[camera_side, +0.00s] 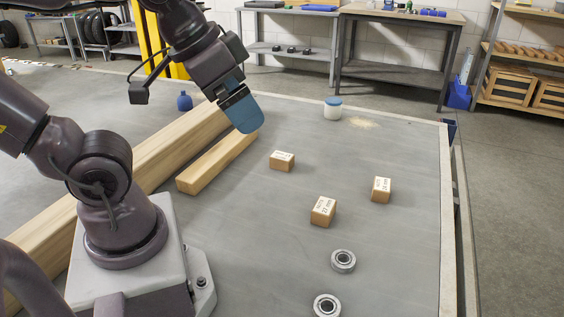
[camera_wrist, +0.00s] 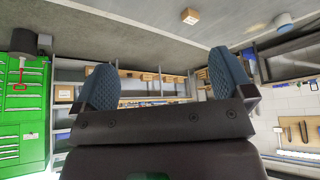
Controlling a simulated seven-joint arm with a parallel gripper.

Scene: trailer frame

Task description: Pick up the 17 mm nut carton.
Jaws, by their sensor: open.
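Three small brown cartons with white labels lie apart on the grey trailer deck in the side view: a rear-left carton (camera_side: 282,162), a front-middle carton (camera_side: 322,212) and a right carton (camera_side: 381,190). Their label print is too small to tell surely which is the 17 mm nut carton. My gripper (camera_side: 242,115) is raised above the deck, left of and behind the cartons, touching none. In the wrist view my gripper (camera_wrist: 162,80) shows two blue fingers spread wide with nothing between them. One carton (camera_wrist: 190,16) shows at the top there; which one I cannot tell.
Two metal rings (camera_side: 343,261) (camera_side: 326,306) lie in front of the cartons. A short wooden beam (camera_side: 217,163) and a longer beam (camera_side: 150,158) lie left. A white jar with a blue lid (camera_side: 332,109) and a blue bottle (camera_side: 184,101) stand behind. Deck around the cartons is clear.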

